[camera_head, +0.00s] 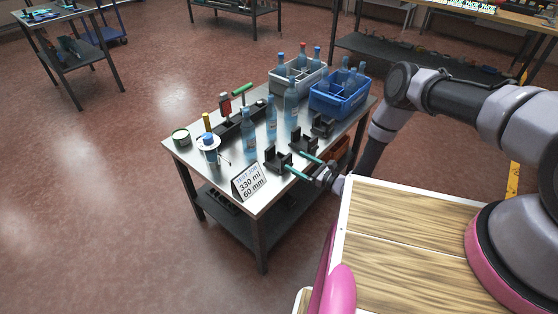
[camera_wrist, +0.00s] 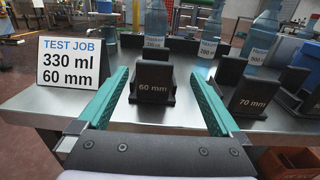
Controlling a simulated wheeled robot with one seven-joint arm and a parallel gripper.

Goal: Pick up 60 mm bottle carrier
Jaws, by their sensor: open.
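The 60 mm bottle carrier (camera_wrist: 153,88) is a black block with an upright back plate and a "60 mm" label, standing near the table's front edge. In the head view the carrier (camera_head: 275,161) is just beyond my gripper (camera_head: 294,161). My gripper (camera_wrist: 158,76) is open, with one teal finger on each side of the carrier in the wrist view. Gaps show between the fingers and the carrier, and nothing is held. How far the fingertips reach along its sides is hard to tell.
A 70 mm carrier (camera_wrist: 247,98) stands close on the right. A "TEST JOB 330 ml 60 mm" sign (camera_wrist: 72,66) stands on the left. Bottles (camera_head: 248,131) stand behind. A blue crate (camera_head: 325,99) and a grey crate (camera_head: 284,85) occupy the far side of the metal table (camera_head: 222,177).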

